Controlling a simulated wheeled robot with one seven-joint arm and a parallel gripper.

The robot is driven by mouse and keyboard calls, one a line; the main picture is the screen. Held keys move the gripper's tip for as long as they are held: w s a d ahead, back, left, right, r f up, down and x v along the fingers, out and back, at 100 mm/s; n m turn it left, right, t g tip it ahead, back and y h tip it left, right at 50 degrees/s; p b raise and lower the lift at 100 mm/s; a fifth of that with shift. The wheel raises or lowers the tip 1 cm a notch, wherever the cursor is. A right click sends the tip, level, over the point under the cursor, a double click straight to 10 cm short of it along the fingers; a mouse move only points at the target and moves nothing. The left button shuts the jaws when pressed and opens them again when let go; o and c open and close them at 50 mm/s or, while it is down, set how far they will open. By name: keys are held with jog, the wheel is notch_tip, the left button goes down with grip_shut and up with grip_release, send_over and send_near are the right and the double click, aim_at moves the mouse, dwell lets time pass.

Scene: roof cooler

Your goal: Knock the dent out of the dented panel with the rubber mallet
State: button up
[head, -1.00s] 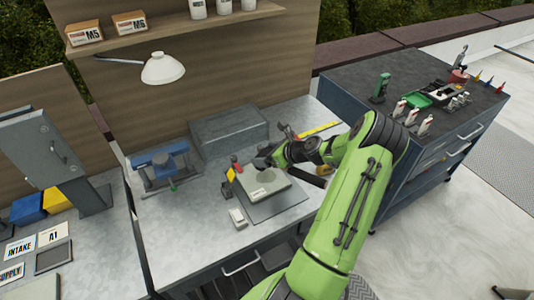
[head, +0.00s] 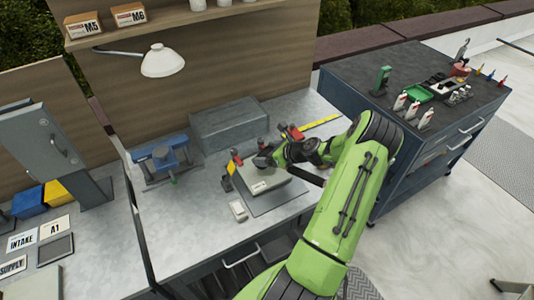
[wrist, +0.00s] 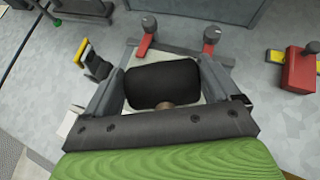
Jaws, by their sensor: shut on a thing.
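The panel (head: 262,187) is a pale grey-green plate with a small label, lying on a dark grey base plate (head: 290,199) on the workbench. My gripper (head: 266,161) is over the panel's back part. In the wrist view my gripper (wrist: 165,92) has its fingers on both sides of the rubber mallet (wrist: 163,82), a black cylinder with a bit of wooden handle showing. The panel (wrist: 213,92) shows beneath it. The mallet head hides the middle of the panel, so I cannot see the dent or tell whether the mallet touches it.
A small pale block (head: 238,210) lies in front. The bench's front left is clear.

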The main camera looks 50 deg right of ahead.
jog(key=shift+w+r+p, duration=0.1)
jog(key=shift+r+p, duration=1.7)
jog(key=shift+r, duration=0.9)
jog(key=f+b, duration=0.3)
jog(key=f, duration=0.1)
jog(key=f+b, duration=0.2)
jog(key=f, duration=0.3)
jog(key=shift+s+a+b, duration=0.1)
jog(key=shift+s+b, duration=0.1)
jog(key=shift+b, duration=0.2)
notch_tip(320, 180, up, 7)
jog(key=p, duration=0.5)
jog(key=shift+w+f+p, duration=0.15)
jog(key=shift+p, duration=0.2)
jog(key=shift+f, duration=0.2)
notch_tip(320, 180, up, 8)
jog(key=p, duration=0.6)
